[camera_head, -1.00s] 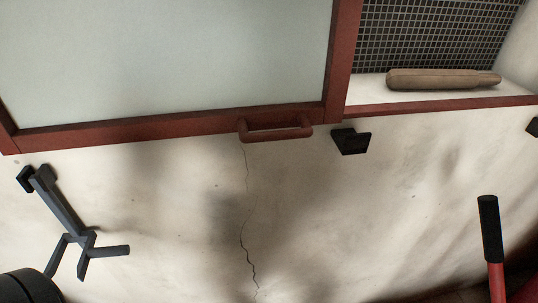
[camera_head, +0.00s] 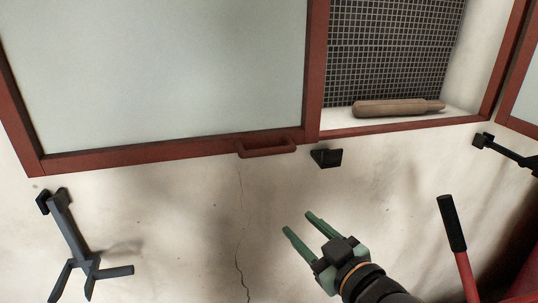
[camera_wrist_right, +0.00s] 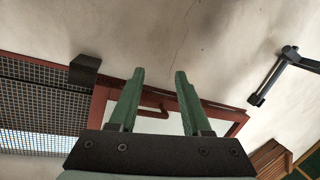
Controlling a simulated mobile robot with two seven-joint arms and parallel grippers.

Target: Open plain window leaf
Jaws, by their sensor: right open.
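The plain window leaf has a red frame (camera_head: 140,154) around a pale, blank pane (camera_head: 160,75). It covers the left side of the window in the head view. A red bar handle (camera_head: 267,147) sits on its lower rail, and it also shows between my fingers in the right wrist view (camera_wrist_right: 152,111). My right gripper (camera_head: 297,222) is open and empty, its green fingers pointing up and left, below the handle and apart from it. The open fingers also show in the right wrist view (camera_wrist_right: 159,73). My left gripper is out of view.
A black bracket (camera_head: 326,158) sticks out of the wall just right of the handle. A dark mesh (camera_head: 390,55) and a brown wooden roll (camera_head: 397,108) fill the opening. A dark holder (camera_head: 75,240) is at left, a red-and-black lever (camera_head: 453,225) at right.

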